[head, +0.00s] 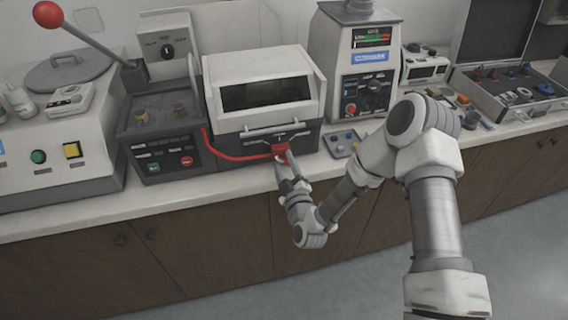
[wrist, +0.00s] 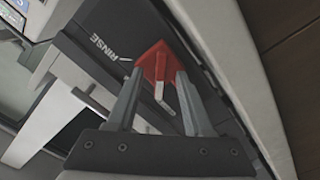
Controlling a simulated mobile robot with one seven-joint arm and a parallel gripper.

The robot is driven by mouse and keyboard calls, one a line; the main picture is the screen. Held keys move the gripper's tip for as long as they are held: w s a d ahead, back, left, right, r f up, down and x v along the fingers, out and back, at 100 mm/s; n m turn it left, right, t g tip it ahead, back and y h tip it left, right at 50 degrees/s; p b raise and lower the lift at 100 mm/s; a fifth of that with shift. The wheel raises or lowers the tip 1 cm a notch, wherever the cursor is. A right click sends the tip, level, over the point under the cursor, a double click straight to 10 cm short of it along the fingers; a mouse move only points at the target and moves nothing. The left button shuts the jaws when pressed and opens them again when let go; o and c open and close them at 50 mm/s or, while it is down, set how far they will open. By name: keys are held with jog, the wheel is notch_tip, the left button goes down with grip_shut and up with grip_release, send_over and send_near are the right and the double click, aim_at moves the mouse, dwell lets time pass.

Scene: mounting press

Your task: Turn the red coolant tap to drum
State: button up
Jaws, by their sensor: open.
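The red coolant tap (head: 281,148) is on the dark lower front of the white-hooded machine (head: 262,92), below its handle bar. In the wrist view the tap (wrist: 154,60) shows a red body and a pale tip pointing down. The label "RINSE" (wrist: 104,48) is printed on the panel to its left; no drum label is readable. My gripper (head: 287,166) is at the tap, coming from below. In the wrist view my gripper (wrist: 158,82) is open, one finger on each side of the tap. I cannot tell whether either finger touches it.
A red hose (head: 235,156) curves from the left toward the tap. A small control box (head: 343,143) lies to the right on the counter. The handle bar (head: 272,130) juts out just above the tap. The floor (head: 380,265) before the cabinets is clear.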

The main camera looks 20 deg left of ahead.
grip_shut()
jog(key=shift+f+m+b, duration=0.1)
jog(key=shift+m+b, duration=0.2)
jog(key=shift+b, duration=0.1)
jog(key=m+b, duration=0.4)
jog(key=shift+d+m+b, duration=0.1)
jog(key=shift+m+b, duration=1.65)
jog(key=shift+m, duration=0.35)
grip_release()
